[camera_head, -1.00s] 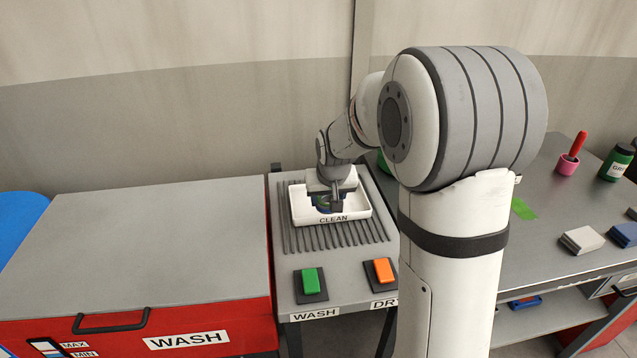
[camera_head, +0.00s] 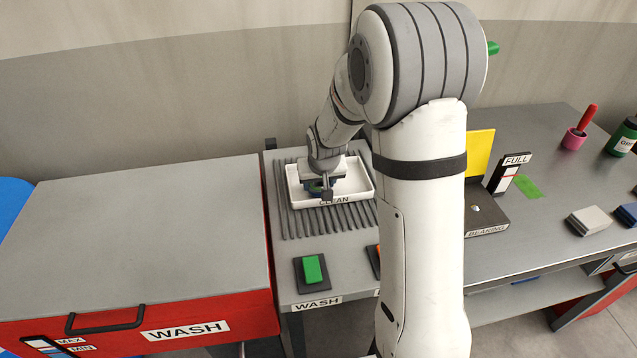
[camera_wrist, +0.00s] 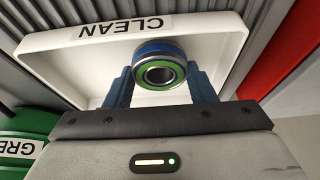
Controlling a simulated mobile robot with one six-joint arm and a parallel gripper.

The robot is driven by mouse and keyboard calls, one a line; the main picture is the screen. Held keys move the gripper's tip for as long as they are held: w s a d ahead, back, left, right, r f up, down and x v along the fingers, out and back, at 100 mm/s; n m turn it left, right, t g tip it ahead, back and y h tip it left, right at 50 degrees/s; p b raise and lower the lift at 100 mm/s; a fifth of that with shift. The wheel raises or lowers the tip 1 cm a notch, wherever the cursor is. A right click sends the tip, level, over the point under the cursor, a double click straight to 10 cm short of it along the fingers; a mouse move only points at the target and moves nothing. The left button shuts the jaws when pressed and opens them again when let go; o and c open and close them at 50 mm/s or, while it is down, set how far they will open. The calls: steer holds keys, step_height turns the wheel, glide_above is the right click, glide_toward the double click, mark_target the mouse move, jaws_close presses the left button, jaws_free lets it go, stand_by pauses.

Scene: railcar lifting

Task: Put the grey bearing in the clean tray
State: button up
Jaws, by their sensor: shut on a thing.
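My gripper (camera_head: 321,188) is over the white clean tray (camera_head: 364,192), shut on a bearing (camera_wrist: 160,68). In the wrist view the bearing has a metal inner ring, a green face and a blue outer band, and sits between the two blue fingers (camera_wrist: 160,88). The tray (camera_wrist: 218,22) with its CLEAN label lies behind the bearing there. I cannot tell whether the bearing touches the tray floor. In the head view the gripper mostly hides the bearing and covers part of the label.
The tray stands on a ribbed grey drainboard (camera_head: 300,222), with a green button (camera_head: 314,268) in front. The red WASH tank (camera_head: 150,250) with a grey lid is at left.

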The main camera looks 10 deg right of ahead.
steer(key=shift+f, duration=0.35)
steer(key=shift+f, duration=0.2)
steer(key=o, duration=1.2)
steer(key=shift+c, duration=0.2)
steer(key=shift+r, duration=0.15)
